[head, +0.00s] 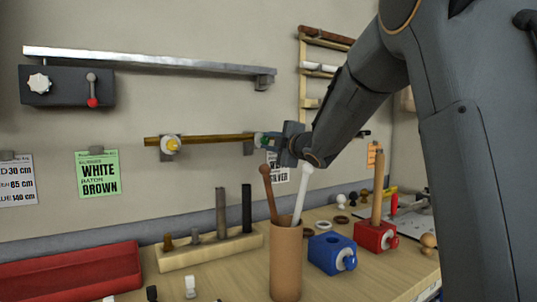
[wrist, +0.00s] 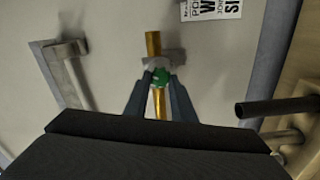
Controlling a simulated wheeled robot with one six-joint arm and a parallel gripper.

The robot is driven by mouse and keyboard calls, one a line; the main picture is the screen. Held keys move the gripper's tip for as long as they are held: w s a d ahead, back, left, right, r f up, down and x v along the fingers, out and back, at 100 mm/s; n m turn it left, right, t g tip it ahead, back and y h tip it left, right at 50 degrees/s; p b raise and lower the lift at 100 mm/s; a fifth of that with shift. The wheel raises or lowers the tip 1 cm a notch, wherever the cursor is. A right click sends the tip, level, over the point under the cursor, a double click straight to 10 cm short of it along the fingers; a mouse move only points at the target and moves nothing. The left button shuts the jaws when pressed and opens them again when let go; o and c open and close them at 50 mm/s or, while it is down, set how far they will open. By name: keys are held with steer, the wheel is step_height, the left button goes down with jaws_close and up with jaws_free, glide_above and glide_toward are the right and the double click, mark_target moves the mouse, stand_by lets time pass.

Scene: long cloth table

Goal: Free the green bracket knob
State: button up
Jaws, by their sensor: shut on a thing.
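The green bracket knob (wrist: 160,76) sits on a wall bracket that carries a brass-coloured rod (head: 205,139). The rod also shows in the wrist view (wrist: 153,44), running past the knob. My gripper (wrist: 160,84) is at this bracket with one finger on each side of the green knob, shut on it. In the head view my gripper (head: 268,139) covers most of the knob, and only a bit of green shows. A second bracket with a yellow and white knob (head: 171,145) holds the rod's left part.
Below stand a brown cup (head: 286,262) with two sticks, a blue block (head: 331,252), a red block (head: 375,236), a wooden holder with upright rods (head: 210,250) and a red tray (head: 75,275). A silver rail (head: 150,61) is above. A rack (head: 305,75) hangs behind my arm.

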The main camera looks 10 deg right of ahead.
steer(key=shift+f+n+b, duration=0.15)
steer(key=shift+n+b, duration=2.05)
steer(key=shift+b, duration=0.2)
steer(key=o, duration=1.1)
steer(key=shift+c, duration=0.2)
steer(key=v, duration=0.7)
steer(key=shift+s, duration=0.4)
